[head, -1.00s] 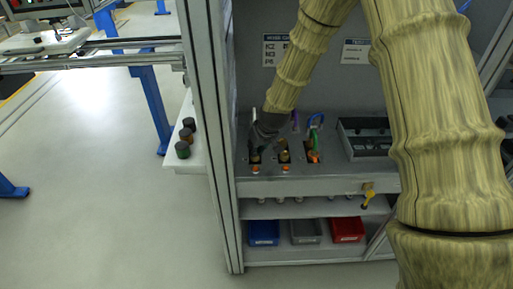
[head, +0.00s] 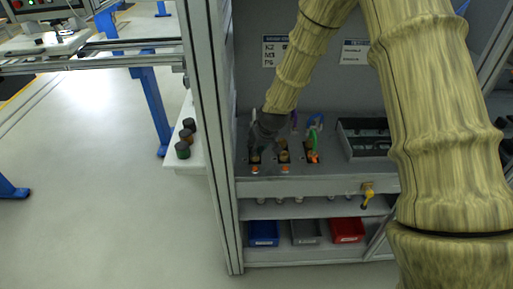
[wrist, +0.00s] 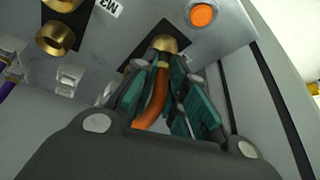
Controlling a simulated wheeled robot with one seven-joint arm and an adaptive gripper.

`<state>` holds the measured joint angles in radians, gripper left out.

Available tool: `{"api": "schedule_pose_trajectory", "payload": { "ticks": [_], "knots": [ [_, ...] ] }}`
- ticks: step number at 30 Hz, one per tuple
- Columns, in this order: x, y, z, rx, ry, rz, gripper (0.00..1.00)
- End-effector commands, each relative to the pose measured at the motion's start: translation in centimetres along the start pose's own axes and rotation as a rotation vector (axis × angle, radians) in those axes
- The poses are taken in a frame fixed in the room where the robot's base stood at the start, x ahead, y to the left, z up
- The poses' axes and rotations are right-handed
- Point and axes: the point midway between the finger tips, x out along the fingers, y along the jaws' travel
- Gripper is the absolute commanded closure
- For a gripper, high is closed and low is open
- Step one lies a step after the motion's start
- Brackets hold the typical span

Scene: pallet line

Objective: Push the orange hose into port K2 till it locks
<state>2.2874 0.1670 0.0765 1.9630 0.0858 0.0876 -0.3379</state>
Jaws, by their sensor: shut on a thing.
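The orange hose (wrist: 152,105) runs up between the teal-padded fingers of my gripper (wrist: 168,88) in the wrist view. My gripper is shut on it. Its far end meets a brass collar (wrist: 165,43) in a dark recess of the grey panel. I cannot tell how deep the hose sits, or whether it is locked. No K2 marking is readable at this collar. In the head view my gripper (head: 258,145) is at the leftmost port (head: 255,158) of the front row, and it hides the hose there.
An orange round lamp (wrist: 203,15) and more brass ports (wrist: 55,38) lie close by. Other ports (head: 284,157) stand to the right, with a green hose (head: 314,141) near the last. A dark tray (head: 362,140) is farther right. The cabinet post (head: 212,130) is close on the left.

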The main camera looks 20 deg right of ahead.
Motion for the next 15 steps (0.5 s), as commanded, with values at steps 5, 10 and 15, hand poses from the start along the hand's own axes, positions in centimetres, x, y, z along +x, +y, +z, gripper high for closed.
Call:
{"api": "schedule_pose_trajectory", "payload": {
  "ticks": [5, 10, 15],
  "knots": [
    [1.55, -0.31, 2.41, 0.002, -0.041, -0.008, 0.68],
    [1.39, -0.20, 2.49, 0.003, -0.040, -0.007, 0.60],
    [1.01, 0.14, 2.46, 0.006, -0.036, -0.003, 0.55]
  ]
}}
